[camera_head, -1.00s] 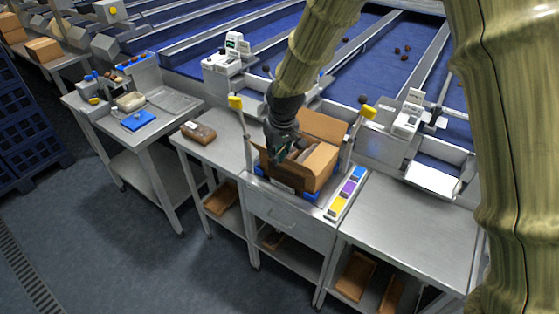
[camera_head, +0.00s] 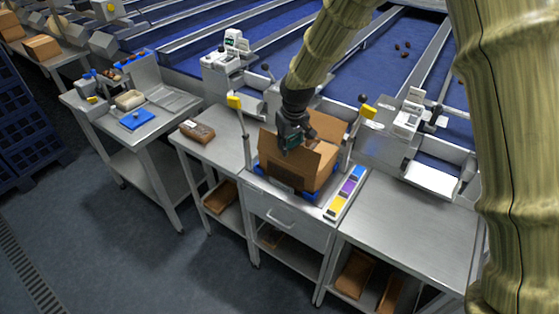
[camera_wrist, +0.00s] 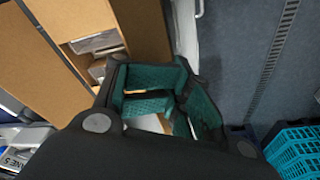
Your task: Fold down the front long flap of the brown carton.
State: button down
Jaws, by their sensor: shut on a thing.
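The brown carton (camera_head: 326,173) stands open on the middle bench, in a blue-cornered holder. Its front long flap (camera_head: 275,152) stands up at the near side, and the gripper is at its upper edge. In the wrist view the flap (camera_wrist: 148,28) runs toward the teal-padded fingers. My gripper (camera_head: 286,148) is shut on this flap; it also shows in the wrist view (camera_wrist: 172,102), where its fingers hide the gripped part. Another flap (camera_wrist: 42,62) and some contents (camera_wrist: 97,42) show in the wrist view. The inside is partly hidden.
Posts with yellow tops (camera_head: 235,102) and (camera_head: 368,111) flank the carton. A strip of coloured blocks (camera_head: 347,190) lies right of it, a brown pack (camera_head: 197,131) to the left. The right bench (camera_head: 405,225) is clear.

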jog(key=shift+w+d+r, duration=0.15)
jog(key=shift+w+r, duration=0.05)
jog(key=shift+w, duration=0.05)
jog(key=shift+w+d, duration=0.1)
jog(key=shift+w, duration=0.05)
jog(key=shift+w+d+p, duration=0.3)
jog(key=shift+w+d, duration=0.45)
jog(key=shift+w, duration=0.35)
jog(key=shift+f, duration=0.2)
